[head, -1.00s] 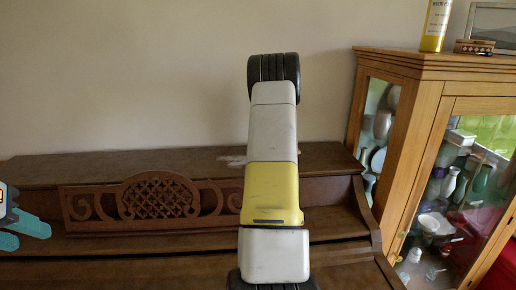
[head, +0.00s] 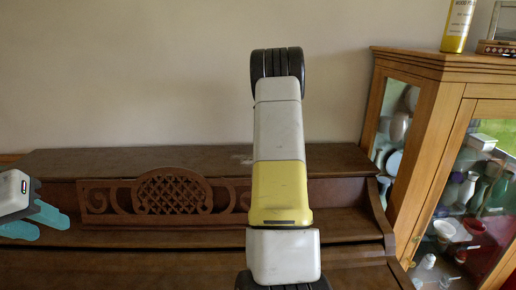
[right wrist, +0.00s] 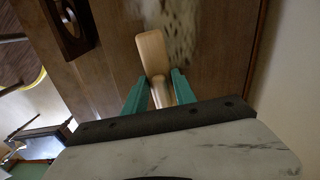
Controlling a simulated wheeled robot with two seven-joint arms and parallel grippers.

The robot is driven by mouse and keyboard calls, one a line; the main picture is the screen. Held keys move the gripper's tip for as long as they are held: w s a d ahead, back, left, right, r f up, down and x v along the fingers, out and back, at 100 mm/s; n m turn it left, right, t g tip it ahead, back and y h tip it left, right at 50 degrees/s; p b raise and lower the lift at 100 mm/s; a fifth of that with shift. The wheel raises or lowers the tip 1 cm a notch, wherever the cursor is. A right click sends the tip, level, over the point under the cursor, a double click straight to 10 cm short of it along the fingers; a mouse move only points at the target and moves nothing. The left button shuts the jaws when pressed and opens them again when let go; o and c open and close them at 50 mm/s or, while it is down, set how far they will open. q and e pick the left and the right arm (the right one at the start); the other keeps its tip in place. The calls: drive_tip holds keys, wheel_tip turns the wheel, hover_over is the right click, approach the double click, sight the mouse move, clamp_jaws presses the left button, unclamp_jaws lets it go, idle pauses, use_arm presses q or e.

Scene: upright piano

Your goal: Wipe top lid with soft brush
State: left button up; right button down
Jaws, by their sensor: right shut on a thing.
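The piano's top lid (head: 110,161) is a long dark brown board along the wall. It carries a small pale patch near its middle. My right arm stands in front of it and hides part of it; my right gripper is out of sight there. In the right wrist view my right gripper (right wrist: 160,90) is shut on the light wooden handle of the brush (right wrist: 153,52), over brown wood. Beyond the handle is a blurred pale mottled patch (right wrist: 195,22); bristles or dust, I cannot tell. My left gripper (head: 48,224) is at the left edge, its teal fingers apart and empty.
A carved fretwork music stand (head: 172,194) rises below the lid. A wooden glass cabinet (head: 432,130) with crockery stands close to the piano's right end. A yellow can (head: 458,25) and a small box (head: 495,47) sit on it. The lid left of my right arm looks clear.

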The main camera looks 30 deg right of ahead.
drive_tip(key=shift+w+a+f, duration=0.1)
drive_tip(key=shift+w+a, duration=0.2)
drive_tip(key=shift+a, duration=0.35)
drive_tip(key=shift+w+a+f, duration=0.1)
drive_tip(key=shift+w+a, duration=0.2)
drive_tip(key=shift+a, duration=0.3)
